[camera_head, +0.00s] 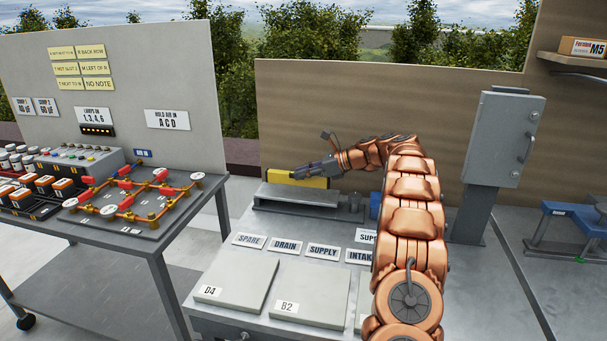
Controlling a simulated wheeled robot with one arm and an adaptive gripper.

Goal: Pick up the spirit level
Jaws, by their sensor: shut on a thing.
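The spirit level (318,183) is a yellow bar near the back of the grey bench, just behind and above a long grey metal block. My gripper (299,173) reaches it from the right, with its fingers at the level's top edge. It is shut on the level. The fingers and wrist cover part of the level's top and right side. I cannot tell whether the level touches the surface beneath it.
The grey block (300,196) lies in front of the level. A tan panel (300,110) stands behind. Label plates such as DRAIN (287,246) and lids D4 (238,282) and B2 (312,291) are in front. A grey cabinet (503,140) stands right.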

